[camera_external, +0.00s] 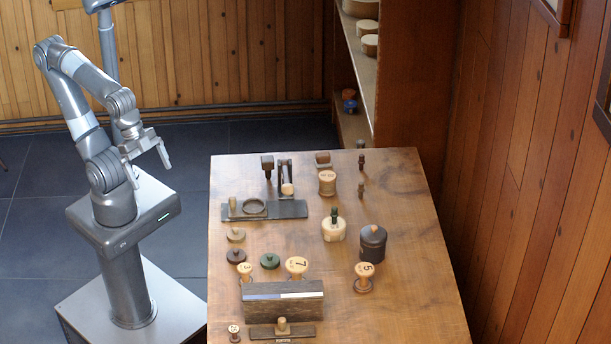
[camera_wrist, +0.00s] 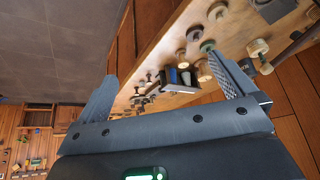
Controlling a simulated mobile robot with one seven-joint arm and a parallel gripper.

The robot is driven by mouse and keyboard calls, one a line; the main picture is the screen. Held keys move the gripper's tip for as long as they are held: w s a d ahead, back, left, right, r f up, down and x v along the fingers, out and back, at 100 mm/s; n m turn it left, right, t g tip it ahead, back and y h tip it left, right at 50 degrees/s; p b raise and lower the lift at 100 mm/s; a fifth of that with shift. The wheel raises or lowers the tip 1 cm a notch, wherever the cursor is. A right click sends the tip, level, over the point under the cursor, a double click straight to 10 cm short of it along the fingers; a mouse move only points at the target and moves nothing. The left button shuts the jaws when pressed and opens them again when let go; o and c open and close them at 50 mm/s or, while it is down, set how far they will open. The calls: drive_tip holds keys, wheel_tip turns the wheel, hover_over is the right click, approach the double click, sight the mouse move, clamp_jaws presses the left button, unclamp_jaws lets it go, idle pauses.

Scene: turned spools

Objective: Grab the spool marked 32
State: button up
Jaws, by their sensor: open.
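Several turned wooden spools with pale tops stand on the wooden table. The tops of three spools seem to read 7 (camera_external: 297,265), 5 (camera_external: 364,272) and 3 (camera_external: 245,270). A small spool (camera_external: 234,331) at the front left edge has a mark too small to read surely. A wider pale-topped piece (camera_external: 327,181) near the back also has an unclear mark. I cannot tell which one is marked 32. My gripper (camera_external: 152,176) is open and empty, left of the table and apart from everything on it. Its spread fingers also show in the wrist view (camera_wrist: 161,66).
The table (camera_external: 410,310) holds a dark block (camera_external: 283,304) at the front, flat knobbed discs (camera_external: 270,261), a dark canister (camera_external: 373,243), a cream jar (camera_external: 333,231) and a ring fixture (camera_external: 265,209) at the back left. Shelves stand behind. The table's right front is clear.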

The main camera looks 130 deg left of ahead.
idle(0.3)
drive_tip(key=c, duration=0.8)
drive_tip(key=shift+o, duration=0.2)
drive_tip(key=m+g+h, duration=0.1)
drive_tip(key=m, duration=0.3)
approach(244, 267)
drive_tip(key=x, duration=0.2)
drive_tip(key=shift+x, duration=5.45)
